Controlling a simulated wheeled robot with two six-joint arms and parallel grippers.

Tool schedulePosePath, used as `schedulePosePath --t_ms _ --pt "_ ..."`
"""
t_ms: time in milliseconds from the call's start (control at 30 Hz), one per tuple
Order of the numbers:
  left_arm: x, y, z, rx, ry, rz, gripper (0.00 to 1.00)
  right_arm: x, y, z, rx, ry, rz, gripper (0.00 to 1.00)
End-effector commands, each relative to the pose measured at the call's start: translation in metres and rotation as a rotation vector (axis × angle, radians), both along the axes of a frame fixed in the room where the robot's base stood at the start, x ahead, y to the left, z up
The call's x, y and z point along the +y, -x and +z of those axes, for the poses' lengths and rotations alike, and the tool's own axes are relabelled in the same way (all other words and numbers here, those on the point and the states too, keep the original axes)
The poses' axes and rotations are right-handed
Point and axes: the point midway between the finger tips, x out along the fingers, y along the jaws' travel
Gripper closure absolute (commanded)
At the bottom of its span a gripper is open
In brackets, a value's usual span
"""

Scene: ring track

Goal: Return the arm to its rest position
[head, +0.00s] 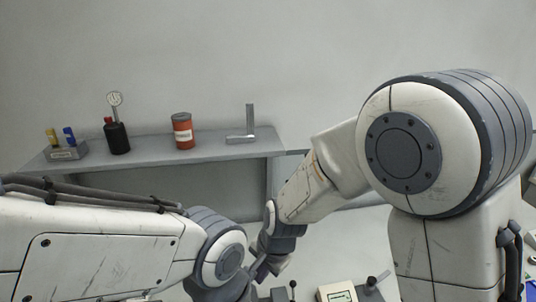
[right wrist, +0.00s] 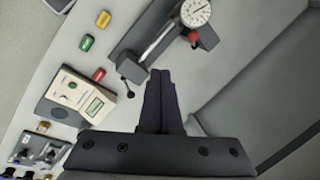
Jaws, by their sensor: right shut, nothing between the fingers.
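My right arm comes in from the right in the head view, its elbow large in front of the wall. It reaches down to the lower middle, where my right gripper (head: 262,268) is partly hidden behind my left arm. In the right wrist view the right gripper (right wrist: 160,73) has its dark fingers together and nothing between them. My left arm crosses the lower left of the head view; its gripper does not show.
In the right wrist view, a dial gauge (right wrist: 195,13), a white meter (right wrist: 83,97) and small coloured blocks lie near the fingers.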

Motion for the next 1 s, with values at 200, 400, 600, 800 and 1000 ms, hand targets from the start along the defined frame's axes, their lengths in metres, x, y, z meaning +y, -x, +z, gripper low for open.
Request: schedulePosePath --t_ms 200,400,600,800,1000 --pt "0.000 0.000 0.000 0.000 0.000 0.000 1.00 -0.090 0.000 0.016 -0.086 0.121 0.216 1.00" --pt "0.000 0.000 0.000 0.000 0.000 0.000 1.00 -0.150 0.015 0.024 -0.123 0.226 0.407 1.00" --pt "0.000 0.000 0.000 0.000 0.000 0.000 1.00 -0.189 0.032 0.029 -0.136 0.302 0.545 1.00" --pt "0.000 0.000 -0.001 0.000 0.000 0.000 1.00 -0.214 0.048 0.031 -0.135 0.355 0.657 1.00" --pt "0.000 0.000 -0.007 0.000 0.000 0.000 1.00 -0.183 0.059 0.033 -0.133 0.332 0.748 1.00"
